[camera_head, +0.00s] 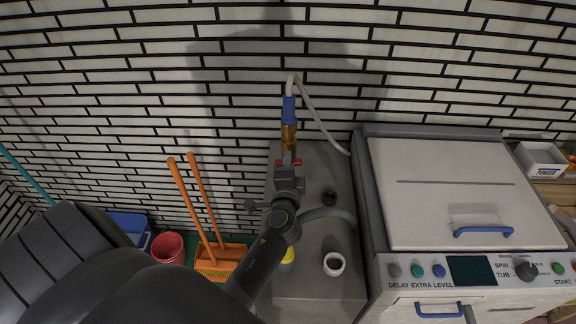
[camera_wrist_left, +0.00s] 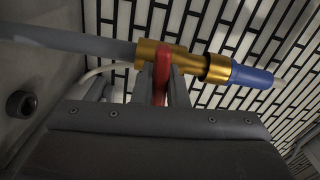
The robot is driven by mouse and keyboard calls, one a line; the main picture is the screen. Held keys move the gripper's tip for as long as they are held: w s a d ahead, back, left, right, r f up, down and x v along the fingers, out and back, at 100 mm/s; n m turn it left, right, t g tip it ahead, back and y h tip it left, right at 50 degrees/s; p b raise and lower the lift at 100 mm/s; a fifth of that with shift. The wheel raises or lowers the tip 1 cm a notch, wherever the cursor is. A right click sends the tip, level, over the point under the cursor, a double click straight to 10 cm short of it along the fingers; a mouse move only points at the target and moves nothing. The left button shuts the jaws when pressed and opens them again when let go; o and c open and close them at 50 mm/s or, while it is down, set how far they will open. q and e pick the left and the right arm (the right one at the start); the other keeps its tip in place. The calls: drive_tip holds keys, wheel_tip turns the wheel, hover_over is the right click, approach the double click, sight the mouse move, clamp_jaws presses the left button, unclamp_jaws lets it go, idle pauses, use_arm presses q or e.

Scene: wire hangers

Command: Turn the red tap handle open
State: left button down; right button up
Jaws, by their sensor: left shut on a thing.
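The red tap handle (camera_head: 297,161) sits on a brass tap (camera_head: 289,135) in front of the tiled wall. In the left wrist view the handle (camera_wrist_left: 160,86) stands between the two fingers of my left gripper (camera_wrist_left: 161,82), which are closed on it. In the head view my left gripper (camera_head: 288,164) reaches up to the tap and partly hides the handle. The brass tap (camera_wrist_left: 190,60) also shows in the left wrist view, with a blue connector (camera_wrist_left: 250,76) on its end. My right gripper is in neither view.
A white hose (camera_head: 318,118) runs from the blue connector toward the washing machine (camera_head: 450,175) at right. A grey counter (camera_head: 318,285) below holds a white cup (camera_head: 333,264). Orange brooms (camera_head: 205,215) and a red bucket (camera_head: 168,248) stand at left.

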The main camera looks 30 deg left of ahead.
sight(289, 124)
use_arm(q)
drive_tip(key=n+b, duration=0.8)
drive_tip(key=shift+f, duration=0.25)
drive_tip(key=n+b, duration=0.3)
drive_tip(key=n, duration=0.1)
drive_tip(key=shift+r+n+b, duration=0.1)
drive_tip(key=shift+n+b, duration=0.2)
drive_tip(key=shift+b, duration=0.05)
drive_tip(key=shift+r+n+b, duration=0.1)
drive_tip(key=shift+n+b, duration=1.05)
drive_tip(key=shift+n, duration=0.85)
drive_tip(key=c, duration=1.4)
unclamp_jaws()
drive_tip(key=shift+c, duration=0.2)
wheel_tip(289, 124, up, 10)
drive_tip(key=shift+r+p, duration=0.1)
drive_tip(key=shift+p, duration=0.45)
